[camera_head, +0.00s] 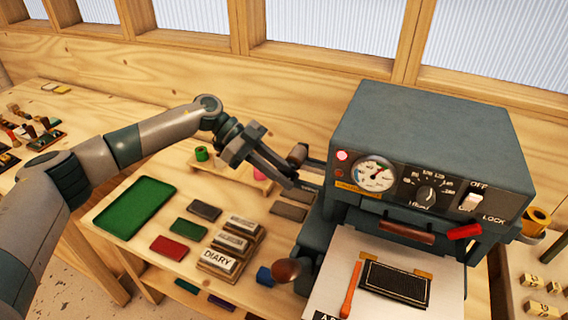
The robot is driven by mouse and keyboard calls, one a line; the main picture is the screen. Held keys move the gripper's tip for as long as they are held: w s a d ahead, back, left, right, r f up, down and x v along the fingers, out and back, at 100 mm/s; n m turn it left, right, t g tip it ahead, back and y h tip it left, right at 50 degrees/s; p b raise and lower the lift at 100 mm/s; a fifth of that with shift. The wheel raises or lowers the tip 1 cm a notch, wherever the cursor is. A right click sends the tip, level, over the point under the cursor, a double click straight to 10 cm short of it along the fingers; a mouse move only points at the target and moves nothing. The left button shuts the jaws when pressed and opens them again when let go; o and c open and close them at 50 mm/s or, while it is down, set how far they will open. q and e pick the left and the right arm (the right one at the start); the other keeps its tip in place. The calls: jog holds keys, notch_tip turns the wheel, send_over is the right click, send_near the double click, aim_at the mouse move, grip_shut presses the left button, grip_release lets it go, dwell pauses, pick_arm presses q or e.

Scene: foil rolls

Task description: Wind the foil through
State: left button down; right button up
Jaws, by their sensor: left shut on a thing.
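The grey-green foil machine (425,150) stands at the right, with a dial, a knob and an OFF/LOCK switch on its front. A brown cylinder (298,154), perhaps a foil roll or knob, sits at the machine's left side by a dark bracket. My left gripper (288,176) is shut at that side, apparently on the brown cylinder; its fingers partly hide the contact. A gold-yellow roll (538,218) sits at the machine's right side. A green roll (201,153) and a pink roll (259,173) stand on a small wooden rack behind my arm. My right gripper is not in view.
A green tray (134,207), coloured blocks and stacked lettered blocks, one reading DIARY (219,262), lie on the wooden table. A round brown lever knob (287,269) sticks out at the machine's front left. A dark plate (396,283) and an orange tool (351,289) lie on its white bed.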

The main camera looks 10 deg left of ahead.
pick_arm(q)
jog(key=shift+y+p, duration=0.35)
jog(key=shift+y, duration=0.05)
jog(key=c, duration=1.6)
grip_release()
jog(key=shift+w+a+r+b, duration=0.2)
jog(key=shift+a+r+b, duration=0.05)
jog(key=shift+a+b, duration=0.2)
jog(key=shift+b+v, duration=3)
jog(key=shift+v, duration=5.15)
jog(key=shift+s+r, duration=0.15)
jog(key=shift+s, duration=0.05)
